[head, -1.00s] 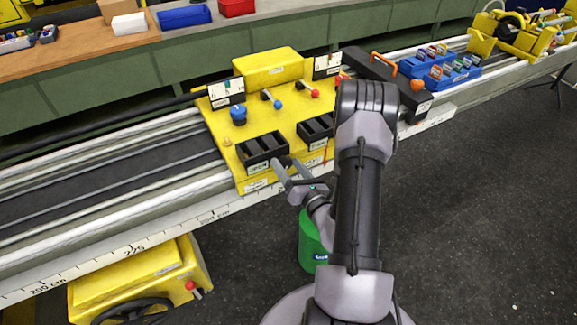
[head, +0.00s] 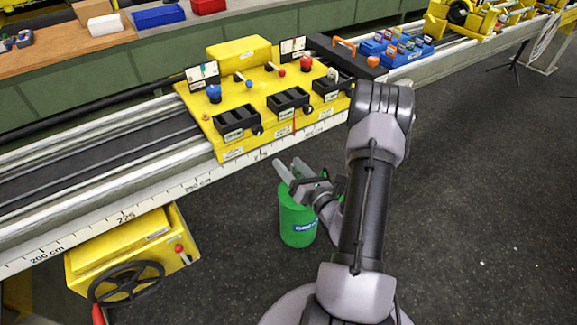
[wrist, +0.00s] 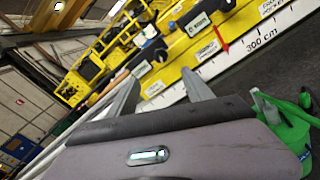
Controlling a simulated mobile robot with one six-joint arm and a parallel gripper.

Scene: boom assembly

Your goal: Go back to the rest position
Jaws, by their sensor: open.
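My gripper (head: 291,171) is open and empty in the head view, in front of the rail's near edge and above the green bin. In the wrist view, its two grey fingers (wrist: 162,98) stand apart with nothing between them. The yellow carriage (head: 245,115) sits on the rail beyond the gripper, with black trays, knobs and a blue button on top. The gripper is clear of the carriage and does not touch it.
A green bin (head: 297,218) stands on the floor just below my gripper. The rail's scale edge (head: 180,192) runs across the view. A yellow box with a handwheel (head: 126,284) is at lower left. The dark floor at right (head: 480,200) is mostly free.

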